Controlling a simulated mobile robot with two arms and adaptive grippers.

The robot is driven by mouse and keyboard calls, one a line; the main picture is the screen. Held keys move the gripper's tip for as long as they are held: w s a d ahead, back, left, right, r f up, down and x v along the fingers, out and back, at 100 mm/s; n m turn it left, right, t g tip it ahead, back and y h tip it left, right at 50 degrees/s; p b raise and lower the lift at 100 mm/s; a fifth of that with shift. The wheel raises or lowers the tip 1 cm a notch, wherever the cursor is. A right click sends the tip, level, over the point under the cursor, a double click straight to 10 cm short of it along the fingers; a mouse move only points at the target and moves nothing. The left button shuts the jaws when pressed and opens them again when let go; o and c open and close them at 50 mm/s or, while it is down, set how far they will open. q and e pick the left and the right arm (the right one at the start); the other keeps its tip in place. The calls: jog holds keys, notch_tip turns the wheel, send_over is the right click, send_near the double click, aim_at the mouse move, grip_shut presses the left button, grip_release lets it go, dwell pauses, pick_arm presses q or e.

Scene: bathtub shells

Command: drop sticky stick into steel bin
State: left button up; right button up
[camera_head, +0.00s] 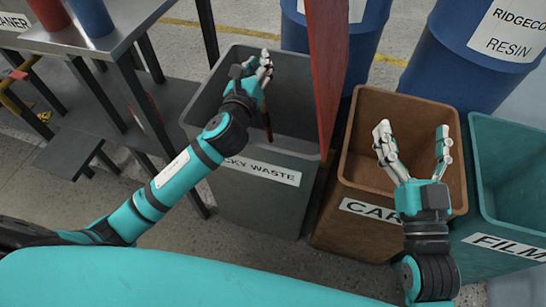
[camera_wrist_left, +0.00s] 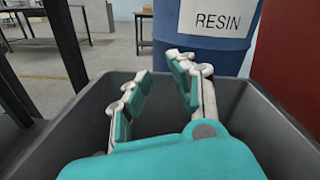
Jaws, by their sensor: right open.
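The steel-grey bin (camera_head: 248,190), labelled with words ending in "CKY WASTE", stands left of the red panel. My left gripper (camera_head: 264,66) is over its opening, with its fingers apart and nothing seen between them in the left wrist view (camera_wrist_left: 162,80). A thin brown stick (camera_head: 267,125) shows just below that gripper, roughly upright, within the bin's outline near the front wall. Whether it touches the gripper or the bin is unclear, and the wrist view does not show it. My right gripper (camera_head: 412,145) is open and empty over the brown bin.
The brown bin (camera_head: 350,235) and a teal bin (camera_head: 490,255) labelled "FILM" stand to the right. A red upright panel (camera_head: 328,65) rises between the grey and brown bins. Blue drums (camera_head: 465,65) stand behind. A metal table (camera_head: 110,35) with cups is at left.

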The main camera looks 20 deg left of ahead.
pick_arm(q)
jog(key=shift+o, duration=0.6)
jog(key=s, duration=1.2)
jog(key=shift+d, duration=0.1)
